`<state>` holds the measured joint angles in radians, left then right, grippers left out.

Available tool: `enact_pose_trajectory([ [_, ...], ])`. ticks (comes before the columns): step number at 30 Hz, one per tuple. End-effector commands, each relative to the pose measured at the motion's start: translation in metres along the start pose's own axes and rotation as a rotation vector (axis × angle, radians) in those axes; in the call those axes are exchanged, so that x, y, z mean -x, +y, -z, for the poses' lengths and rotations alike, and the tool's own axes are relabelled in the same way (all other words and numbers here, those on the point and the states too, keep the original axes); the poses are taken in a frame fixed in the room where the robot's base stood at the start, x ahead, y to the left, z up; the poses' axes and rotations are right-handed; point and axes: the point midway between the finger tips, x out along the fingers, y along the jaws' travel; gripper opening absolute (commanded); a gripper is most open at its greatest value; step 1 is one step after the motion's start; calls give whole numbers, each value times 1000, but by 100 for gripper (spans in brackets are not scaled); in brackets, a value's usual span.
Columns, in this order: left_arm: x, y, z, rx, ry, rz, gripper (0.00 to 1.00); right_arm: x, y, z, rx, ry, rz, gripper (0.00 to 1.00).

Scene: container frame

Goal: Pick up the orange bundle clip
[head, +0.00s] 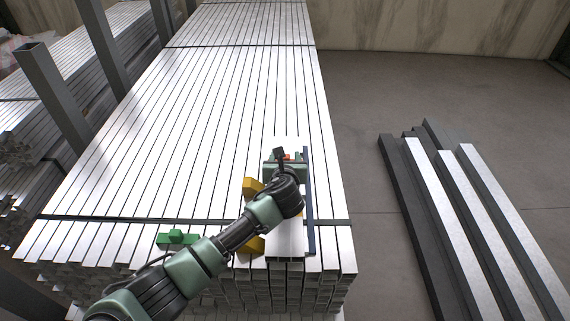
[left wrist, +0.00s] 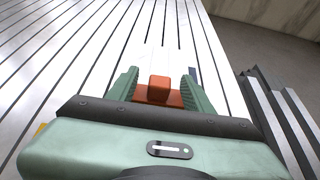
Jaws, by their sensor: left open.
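The orange bundle clip (left wrist: 158,90) sits between the two green fingers of my left gripper (left wrist: 161,92) in the left wrist view. It has a raised block in the middle and a flatter base. The gripper is open, with a finger on each side of the clip; I cannot tell whether they touch it. In the head view my left gripper (head: 285,165) is over the right side of the metal stack, and only a sliver of the orange clip (head: 287,156) shows. My right gripper is in neither view.
A green clip (head: 178,239) lies near the stack's front edge. Yellow pieces (head: 253,187) sit beside my left arm. A dark blue bar (head: 309,220) lies just right of the gripper. Dark and bright beams (head: 455,190) lie on the floor to the right. Grey posts (head: 52,88) stand left.

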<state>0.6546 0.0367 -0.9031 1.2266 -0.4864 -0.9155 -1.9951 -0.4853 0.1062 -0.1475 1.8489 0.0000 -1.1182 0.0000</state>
Motion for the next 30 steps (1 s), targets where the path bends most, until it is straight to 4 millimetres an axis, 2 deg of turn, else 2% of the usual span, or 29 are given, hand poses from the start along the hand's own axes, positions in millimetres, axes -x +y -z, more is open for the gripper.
enact_pose_trajectory([
  [4, -6, 0, 0, 0, 0, 1, 51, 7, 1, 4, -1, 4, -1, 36],
  [10, -6, 0, 0, 0, 0, 1, 51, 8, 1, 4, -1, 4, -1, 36],
  [15, -6, 0, 0, 0, 0, 0, 4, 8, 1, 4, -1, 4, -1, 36],
  [16, -6, 0, 0, 0, 0, 0, 0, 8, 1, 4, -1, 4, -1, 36],
  [29, -3, 0, -7, 0, -1, 0, 0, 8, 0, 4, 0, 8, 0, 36],
  [30, -2, 0, -10, 0, -2, 0, 0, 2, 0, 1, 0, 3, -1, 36],
])
